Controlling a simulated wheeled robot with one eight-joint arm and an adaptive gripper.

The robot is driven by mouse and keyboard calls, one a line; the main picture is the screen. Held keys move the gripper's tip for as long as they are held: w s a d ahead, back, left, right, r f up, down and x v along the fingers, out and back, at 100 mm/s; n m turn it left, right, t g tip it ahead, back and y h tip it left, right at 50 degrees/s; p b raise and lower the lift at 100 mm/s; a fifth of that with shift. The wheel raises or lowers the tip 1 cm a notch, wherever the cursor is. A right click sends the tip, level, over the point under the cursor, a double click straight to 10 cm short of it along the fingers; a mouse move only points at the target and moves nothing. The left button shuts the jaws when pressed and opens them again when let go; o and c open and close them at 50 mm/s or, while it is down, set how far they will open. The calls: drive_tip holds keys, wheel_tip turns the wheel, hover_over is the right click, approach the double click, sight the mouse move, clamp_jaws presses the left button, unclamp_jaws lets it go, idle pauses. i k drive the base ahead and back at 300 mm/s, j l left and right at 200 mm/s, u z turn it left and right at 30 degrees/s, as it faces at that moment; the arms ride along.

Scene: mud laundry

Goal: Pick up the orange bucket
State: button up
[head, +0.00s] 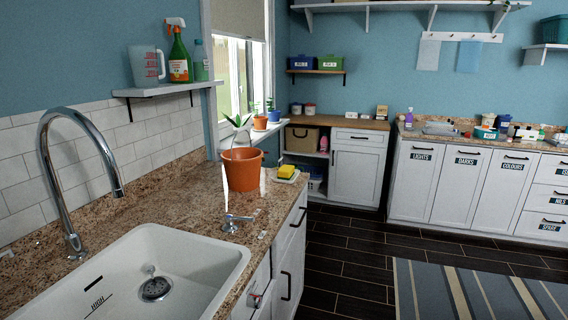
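The orange bucket (242,172) stands upright on the granite counter (180,207), beyond the sink and near the window. Its rim faces up, and its inside is mostly hidden from this angle. A dark handle seems to show at its right side. My gripper is not in view, so its place relative to the bucket does not show.
A yellow sponge (287,171) on a small pale dish lies right of the bucket. A tall chrome tap (50,180) arches beside the white sink (200,250). Potted plants (260,122) stand on the sill behind. Dark floor (340,262) is clear to the right.

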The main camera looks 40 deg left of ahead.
sight(243, 164)
drive_tip(key=i, duration=2)
drive_tip(key=i+u, duration=0.25)
drive_tip(key=u, duration=0.2)
drive_tip(key=i+l+u, duration=0.1)
drive_tip(key=u, duration=0.35)
drive_tip(key=i+l+u, duration=0.25)
drive_tip(key=u, duration=0.15)
drive_tip(key=i, duration=0.05)
